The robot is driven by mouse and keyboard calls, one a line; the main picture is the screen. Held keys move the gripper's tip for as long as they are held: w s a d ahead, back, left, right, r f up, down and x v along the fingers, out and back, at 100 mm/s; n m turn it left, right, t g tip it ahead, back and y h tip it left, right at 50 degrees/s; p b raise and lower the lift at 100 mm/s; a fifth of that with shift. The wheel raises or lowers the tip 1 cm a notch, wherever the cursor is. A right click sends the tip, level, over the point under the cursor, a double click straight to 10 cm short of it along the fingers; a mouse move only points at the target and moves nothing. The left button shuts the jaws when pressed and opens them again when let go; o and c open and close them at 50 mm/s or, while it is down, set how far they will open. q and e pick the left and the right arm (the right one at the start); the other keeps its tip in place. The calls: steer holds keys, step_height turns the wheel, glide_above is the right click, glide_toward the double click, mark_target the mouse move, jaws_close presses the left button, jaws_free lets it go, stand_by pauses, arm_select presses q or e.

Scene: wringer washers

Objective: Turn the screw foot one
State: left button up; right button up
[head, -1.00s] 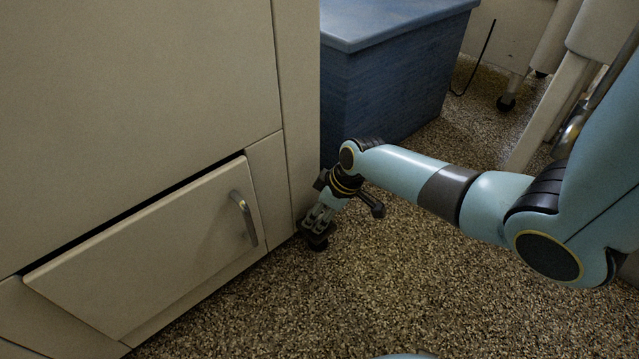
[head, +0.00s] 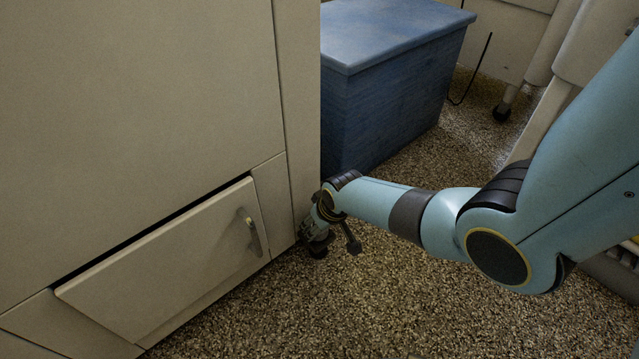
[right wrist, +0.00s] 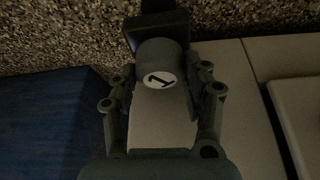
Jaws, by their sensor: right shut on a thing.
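The foot cannot be told clearly from the fingers there. My left gripper is not in view.
A low flap with a metal handle (head: 251,232) is on the cabinet front, left of the gripper. A blue chest (head: 385,95) stands close behind the gripper. Pale legs with a dark caster (head: 502,113) stand at the back right. The speckled floor (head: 400,310) in front is clear.

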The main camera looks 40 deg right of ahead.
steer(key=shift+r+m, duration=0.1)
steer(key=shift+m, duration=0.2)
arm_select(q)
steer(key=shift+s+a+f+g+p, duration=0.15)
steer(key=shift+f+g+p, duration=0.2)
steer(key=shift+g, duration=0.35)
arm_select(e)
steer(key=shift+m+h, duration=0.3)
steer(key=shift+m, duration=0.3)
steer(key=o, duration=1.2)
steer(key=shift+c, duration=0.2)
steer(key=v, duration=1.2)
